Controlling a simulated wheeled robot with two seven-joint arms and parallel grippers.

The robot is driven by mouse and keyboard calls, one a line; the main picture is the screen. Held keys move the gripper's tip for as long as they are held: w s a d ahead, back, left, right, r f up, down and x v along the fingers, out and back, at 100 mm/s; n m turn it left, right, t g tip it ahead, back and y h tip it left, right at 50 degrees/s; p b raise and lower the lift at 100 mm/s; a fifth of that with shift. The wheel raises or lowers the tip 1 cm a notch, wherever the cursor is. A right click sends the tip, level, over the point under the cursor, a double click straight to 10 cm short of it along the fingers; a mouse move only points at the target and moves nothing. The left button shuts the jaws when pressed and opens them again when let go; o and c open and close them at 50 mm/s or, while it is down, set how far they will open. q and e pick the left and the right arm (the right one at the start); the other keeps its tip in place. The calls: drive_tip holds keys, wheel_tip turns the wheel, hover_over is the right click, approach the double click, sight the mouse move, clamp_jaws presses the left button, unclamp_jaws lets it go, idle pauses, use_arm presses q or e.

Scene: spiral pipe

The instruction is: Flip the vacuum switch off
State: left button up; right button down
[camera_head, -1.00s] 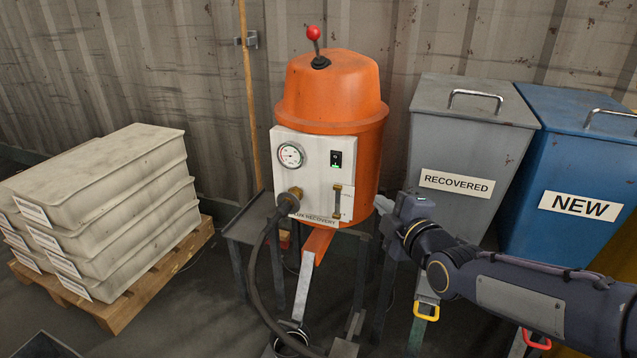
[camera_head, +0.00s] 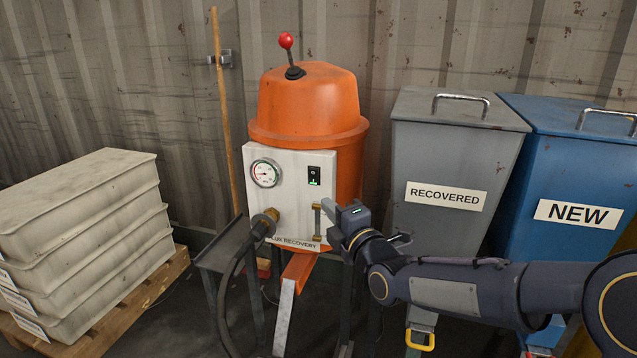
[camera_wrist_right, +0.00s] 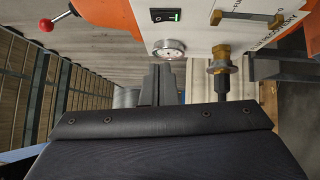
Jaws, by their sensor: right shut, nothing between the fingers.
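The vacuum switch (camera_head: 314,176) is a small black rocker with a lit green mark on the white panel (camera_head: 290,166) of the orange vacuum unit (camera_head: 310,110). It also shows near the top of the right wrist view (camera_wrist_right: 165,15), where the panel looks turned over. My right gripper (camera_head: 328,207) is shut and empty, in front of the panel's lower right part, below and slightly right of the switch and apart from it. Its dark fingers also show in the wrist view (camera_wrist_right: 160,76). My left gripper is not in view.
A round gauge (camera_head: 265,173) sits left of the switch. Grey RECOVERED (camera_head: 450,150) and blue NEW (camera_head: 560,170) bins stand right. Stacked trays (camera_head: 80,220) stand left.

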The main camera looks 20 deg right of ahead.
approach(312, 173)
drive_tip(key=w+a, duration=0.2)
drive_tip(key=a, duration=0.2)
drive_tip(key=shift+w+d+r+b, duration=0.1)
drive_tip(key=shift+w+d+b, duration=0.35)
drive_tip(key=shift+w+d, duration=0.4)
drive_tip(key=shift+w+d+r+b, duration=0.1)
drive_tip(key=shift+w+d+b, duration=0.4)
drive_tip(key=shift+w, duration=0.55)
drive_tip(key=shift+w+r+p, duration=0.15)
drive_tip(key=shift+r+p, duration=0.15)
drive_tip(key=shift+p, duration=0.25)
drive_tip(key=shift+d+f, duration=0.1)
drive_tip(key=shift+f, duration=0.1)
